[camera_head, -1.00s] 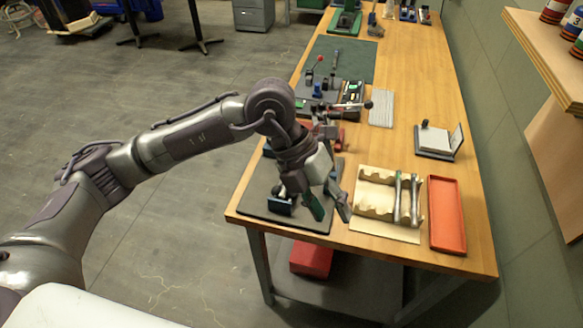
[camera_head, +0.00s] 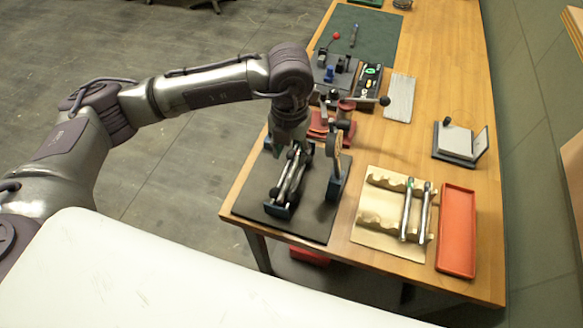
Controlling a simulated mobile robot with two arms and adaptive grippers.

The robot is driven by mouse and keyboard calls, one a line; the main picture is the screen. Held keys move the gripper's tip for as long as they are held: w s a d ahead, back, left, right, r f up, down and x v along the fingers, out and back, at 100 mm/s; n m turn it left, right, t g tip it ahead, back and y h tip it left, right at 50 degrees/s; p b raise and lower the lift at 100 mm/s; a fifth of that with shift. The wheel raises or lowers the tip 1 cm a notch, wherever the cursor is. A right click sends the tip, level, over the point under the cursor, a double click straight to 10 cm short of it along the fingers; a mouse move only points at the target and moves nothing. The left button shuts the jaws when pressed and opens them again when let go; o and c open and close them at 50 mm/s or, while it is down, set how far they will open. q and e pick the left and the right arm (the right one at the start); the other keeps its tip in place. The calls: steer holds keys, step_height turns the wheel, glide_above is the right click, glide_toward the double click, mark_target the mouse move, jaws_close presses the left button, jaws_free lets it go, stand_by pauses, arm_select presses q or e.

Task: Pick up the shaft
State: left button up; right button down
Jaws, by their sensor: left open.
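Two silver shafts (camera_head: 406,212) (camera_head: 425,213) lie side by side in the right notches of a cream wooden rack (camera_head: 374,238). Another long metallic piece, which looks like a shaft, lies lengthwise on a dark blue bench stand (camera_head: 278,210) on the black mat (camera_head: 318,228). My left gripper (camera_head: 294,153) points down over the far part of this stand and is open. Its fingers overlap the stand in the picture, so I cannot tell whether they touch the piece. My right gripper is not in view.
A dial gauge on an upright (camera_head: 335,165) stands close to the right of the stand. A red tray (camera_head: 457,230) lies right of the rack. A red-based press with a lever (camera_head: 345,108) stands behind. A grey box with an open lid (camera_head: 461,142) is at the right.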

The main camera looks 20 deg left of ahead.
mark_target(292, 171)
arm_select(q)
step_height(292, 171, down, 3)
steer(key=shift+w+p, duration=0.15)
steer(key=shift+p, duration=0.55)
step_height(292, 171, down, 4)
steer(key=shift+d+r+p, duration=0.1)
steer(key=shift+r+p, duration=0.1)
steer(key=shift+p, duration=0.45)
steer(key=shift+f, duration=0.25)
steer(key=c, duration=0.7)
jaws_close()
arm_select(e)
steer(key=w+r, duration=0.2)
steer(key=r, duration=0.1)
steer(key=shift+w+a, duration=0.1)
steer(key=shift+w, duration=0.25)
